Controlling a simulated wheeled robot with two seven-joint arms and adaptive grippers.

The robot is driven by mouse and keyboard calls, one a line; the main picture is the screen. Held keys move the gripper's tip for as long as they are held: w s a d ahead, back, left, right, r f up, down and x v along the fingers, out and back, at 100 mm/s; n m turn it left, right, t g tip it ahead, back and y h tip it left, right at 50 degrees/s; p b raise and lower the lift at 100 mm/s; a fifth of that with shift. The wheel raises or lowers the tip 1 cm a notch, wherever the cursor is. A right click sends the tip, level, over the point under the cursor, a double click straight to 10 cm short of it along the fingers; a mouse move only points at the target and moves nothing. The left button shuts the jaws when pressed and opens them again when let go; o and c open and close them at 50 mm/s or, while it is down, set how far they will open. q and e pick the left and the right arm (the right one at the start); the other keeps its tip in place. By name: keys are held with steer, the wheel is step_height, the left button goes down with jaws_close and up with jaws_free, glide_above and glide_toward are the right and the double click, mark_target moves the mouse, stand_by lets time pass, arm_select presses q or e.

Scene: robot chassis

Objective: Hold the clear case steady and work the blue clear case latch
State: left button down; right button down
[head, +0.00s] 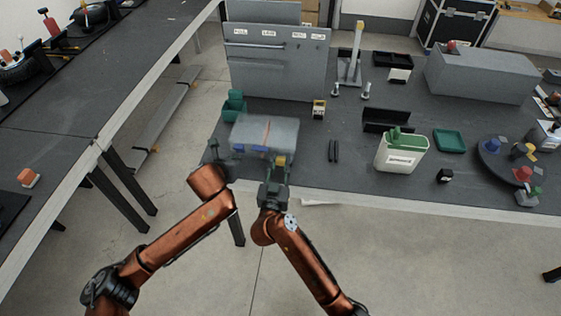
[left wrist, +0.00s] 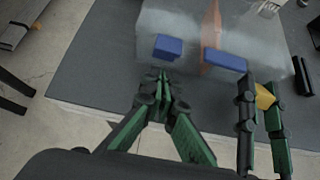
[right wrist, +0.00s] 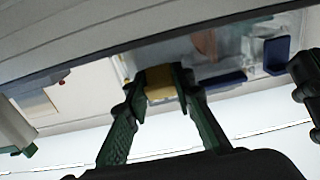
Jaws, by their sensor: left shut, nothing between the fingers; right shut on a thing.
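The clear case (head: 283,131) lies near the table's front edge, with an orange-red strip across it. Two blue latches are on its front side; the left latch (left wrist: 168,46) and right latch (left wrist: 224,61) show in the left wrist view. In the right wrist view the farther latch (right wrist: 277,56) stands at a different angle from the nearer one (right wrist: 222,82). My left gripper (left wrist: 160,78) is shut and empty, its tips just in front of the left latch; contact is unclear. My right gripper (right wrist: 160,82) is shut on a yellow piece (right wrist: 160,80) at the case's front right.
A green holder (head: 234,104) stands behind the case's left end, and a grey panel (head: 278,65) rises at the back. My two grippers are close together.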

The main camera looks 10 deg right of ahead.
arm_select(q)
steer(key=v, duration=0.5)
steer(key=shift+s+a+f, duration=0.15)
steer(key=shift+s+f, duration=0.2)
arm_select(e)
steer(key=c, duration=1.6)
jaws_free()
steer(key=shift+o, duration=0.7)
steer(key=o, duration=0.4)
arm_select(q)
steer(key=shift+r, duration=0.1)
